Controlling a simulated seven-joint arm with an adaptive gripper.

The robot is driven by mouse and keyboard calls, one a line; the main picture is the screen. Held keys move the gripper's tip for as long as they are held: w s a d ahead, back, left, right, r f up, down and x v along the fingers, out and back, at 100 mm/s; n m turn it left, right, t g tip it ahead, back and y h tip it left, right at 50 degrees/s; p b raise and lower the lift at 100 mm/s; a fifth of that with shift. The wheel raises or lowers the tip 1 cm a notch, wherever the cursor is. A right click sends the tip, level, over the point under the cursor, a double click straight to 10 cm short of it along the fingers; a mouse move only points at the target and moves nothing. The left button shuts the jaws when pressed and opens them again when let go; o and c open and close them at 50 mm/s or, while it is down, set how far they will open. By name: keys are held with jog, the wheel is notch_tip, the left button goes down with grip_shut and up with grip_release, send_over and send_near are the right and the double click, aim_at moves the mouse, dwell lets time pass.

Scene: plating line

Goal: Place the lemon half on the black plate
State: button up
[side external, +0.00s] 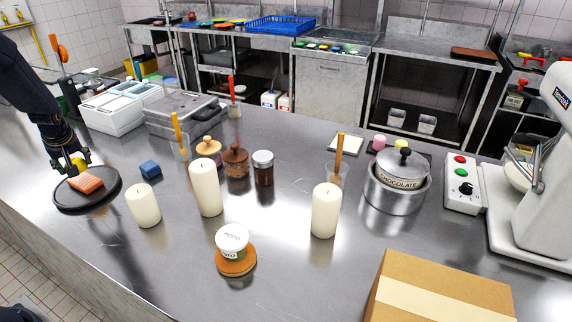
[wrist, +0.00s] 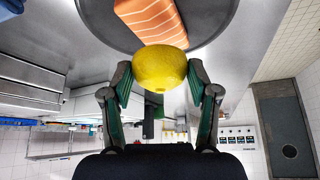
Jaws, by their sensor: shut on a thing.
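The lemon half (wrist: 160,69) is yellow, and its rounded peel side faces the wrist camera. My gripper (wrist: 160,75) is shut on it, with one finger on each side. In the side external view my gripper (side external: 76,162) holds the lemon half (side external: 79,158) low over the black plate (side external: 73,204). The black plate is round and lies at the left of the steel counter; it also shows in the wrist view (wrist: 222,28). An orange striped salmon piece (side external: 86,182) lies on the plate, right beside the lemon half. I cannot tell whether the lemon touches the salmon or plate.
A blue block (side external: 150,169) sits just right of the plate. White candles (side external: 144,206), jars (side external: 263,168) and a pesto tub (side external: 232,241) stand further right. White containers (side external: 108,108) stand behind the plate. The counter's front edge is close to the plate.

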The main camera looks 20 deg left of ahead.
jog(key=shift+w+a+f, duration=0.1)
jog(key=shift+w+f, duration=0.05)
jog(key=shift+f, duration=1.55)
jog(key=shift+f, duration=0.1)
jog(key=o, duration=1.2)
